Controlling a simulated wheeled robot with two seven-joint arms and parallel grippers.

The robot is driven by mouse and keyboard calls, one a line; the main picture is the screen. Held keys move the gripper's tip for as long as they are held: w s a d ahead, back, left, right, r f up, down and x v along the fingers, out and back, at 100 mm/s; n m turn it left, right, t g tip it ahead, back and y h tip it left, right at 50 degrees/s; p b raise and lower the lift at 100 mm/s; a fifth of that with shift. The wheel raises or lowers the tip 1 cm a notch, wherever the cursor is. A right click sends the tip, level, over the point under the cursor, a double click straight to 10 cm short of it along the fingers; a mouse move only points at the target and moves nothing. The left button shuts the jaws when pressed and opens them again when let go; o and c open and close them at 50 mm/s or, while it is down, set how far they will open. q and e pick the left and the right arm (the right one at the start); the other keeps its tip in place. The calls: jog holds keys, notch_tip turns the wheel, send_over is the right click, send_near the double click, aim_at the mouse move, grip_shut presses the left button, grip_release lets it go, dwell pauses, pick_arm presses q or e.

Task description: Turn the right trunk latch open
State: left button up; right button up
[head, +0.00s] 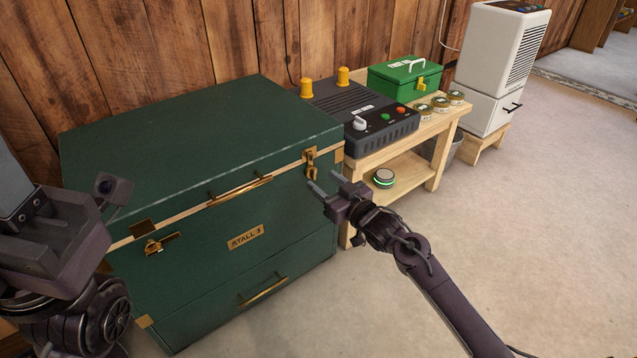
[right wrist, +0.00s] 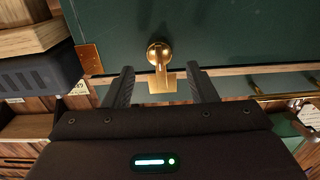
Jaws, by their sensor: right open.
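The dark green trunk (head: 190,130) stands with its lid down. Its right latch (head: 310,163) is brass, on the front near the right corner, with its handle lying up and down. In the right wrist view the latch (right wrist: 158,62) shows as a round knob with a flat plate, between my fingers. My right gripper (head: 324,182) is open and empty, its fingertips just in front of the latch; contact cannot be made out. The left latch (head: 158,243) has its handle lying sideways. My left gripper (head: 62,235) is at the left edge, its fingers not clear.
A wooden bench (head: 437,148) stands right of the trunk, holding a black box with yellow knobs (head: 370,115), a green first aid box (head: 405,78) and several small tins. A round device (head: 384,178) lies on its lower shelf. Open floor (head: 540,210) lies to the right.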

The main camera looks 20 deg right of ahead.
aim_at(315, 174)
jog(key=shift+b+x, duration=0.55)
jog(key=shift+x, duration=1.2)
jog(key=c, duration=1)
